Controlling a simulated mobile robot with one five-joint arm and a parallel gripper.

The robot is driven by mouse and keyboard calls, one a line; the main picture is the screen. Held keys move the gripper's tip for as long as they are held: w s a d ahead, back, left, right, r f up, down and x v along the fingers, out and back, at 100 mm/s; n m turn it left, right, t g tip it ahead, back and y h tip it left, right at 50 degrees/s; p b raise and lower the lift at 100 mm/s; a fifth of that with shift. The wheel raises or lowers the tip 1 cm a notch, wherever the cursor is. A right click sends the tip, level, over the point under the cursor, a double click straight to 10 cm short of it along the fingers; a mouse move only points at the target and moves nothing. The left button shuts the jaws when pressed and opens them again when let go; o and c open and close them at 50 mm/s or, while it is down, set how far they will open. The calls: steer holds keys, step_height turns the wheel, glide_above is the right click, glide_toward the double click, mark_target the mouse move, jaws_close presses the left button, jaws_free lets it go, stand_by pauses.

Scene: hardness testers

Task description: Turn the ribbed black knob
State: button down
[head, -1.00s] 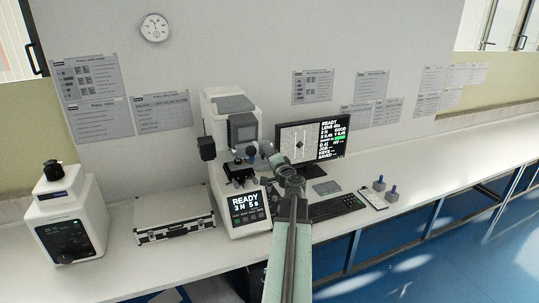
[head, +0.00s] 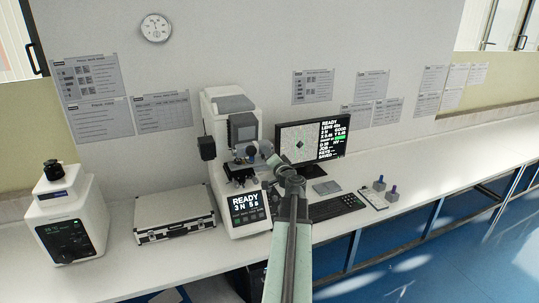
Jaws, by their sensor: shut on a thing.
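The white hardness tester (head: 218,130) stands on the bench, with a lit READY display (head: 245,203) at its front. My gripper (head: 264,152) is at the right side of the tester's head, beside the dark objective area (head: 240,160). The jaws are small here, and they are shut on a small part there. The ribbed black knob cannot be made out clearly at the jaws; my gripper and arm cover that spot. The monitor (head: 312,140) behind my arm shows a grey picture with a small dark diamond mark and READY text.
A silver case (head: 175,215) lies left of the tester. A white machine (head: 68,215) with a black top stands at the far left. The bench further right is clear.

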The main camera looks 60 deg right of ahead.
steer(key=c, duration=1.2)
jaws_free()
steer(key=shift+s, duration=0.1)
steer(key=v, duration=0.7)
steer(key=shift+s+a, duration=0.25)
